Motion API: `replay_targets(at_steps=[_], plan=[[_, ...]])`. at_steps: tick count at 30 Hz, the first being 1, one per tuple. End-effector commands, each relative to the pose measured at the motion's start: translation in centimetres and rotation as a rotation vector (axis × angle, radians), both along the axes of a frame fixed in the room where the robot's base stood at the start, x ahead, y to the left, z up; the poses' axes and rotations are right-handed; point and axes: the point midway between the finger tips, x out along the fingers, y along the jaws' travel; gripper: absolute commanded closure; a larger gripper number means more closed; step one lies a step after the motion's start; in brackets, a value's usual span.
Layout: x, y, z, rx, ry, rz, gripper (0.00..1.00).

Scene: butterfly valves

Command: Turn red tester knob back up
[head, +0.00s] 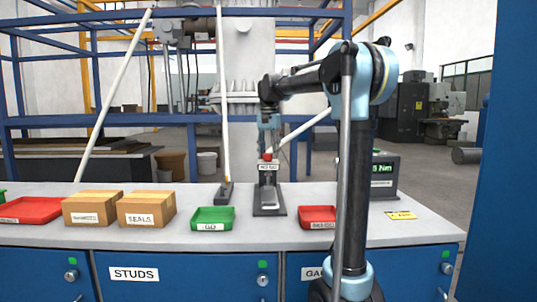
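The red tester knob (267,157) is a small red piece at the top of a grey bench tester (268,195) with a white label, standing on the workbench. My gripper (268,148) points down from my arm and is right above the knob, very close to it. The fingers are small and dark here, so I cannot tell whether they touch the knob or are shut on it. The knob's lower part and its angle are too small to make out.
A green tray (212,218) stands left of the tester and a red tray (317,217) right of it. A dark box with a green "Nm" display (384,175) is behind my arm. Two cardboard boxes (147,208) and a red tray (30,210) are at left.

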Motion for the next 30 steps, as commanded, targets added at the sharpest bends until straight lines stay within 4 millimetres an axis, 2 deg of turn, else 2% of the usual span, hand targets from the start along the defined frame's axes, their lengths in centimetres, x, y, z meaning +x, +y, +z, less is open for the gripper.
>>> replay_targets(at_steps=[8, 14, 30], plan=[[0.06, 0.03, 0.0, 0.002, -0.001, 0.029, 0.85], [0.08, 0.06, 0.0, 0.002, -0.002, 0.125, 0.85], [0.12, 0.25, 0.01, 0.001, -0.001, 0.612, 0.85]])
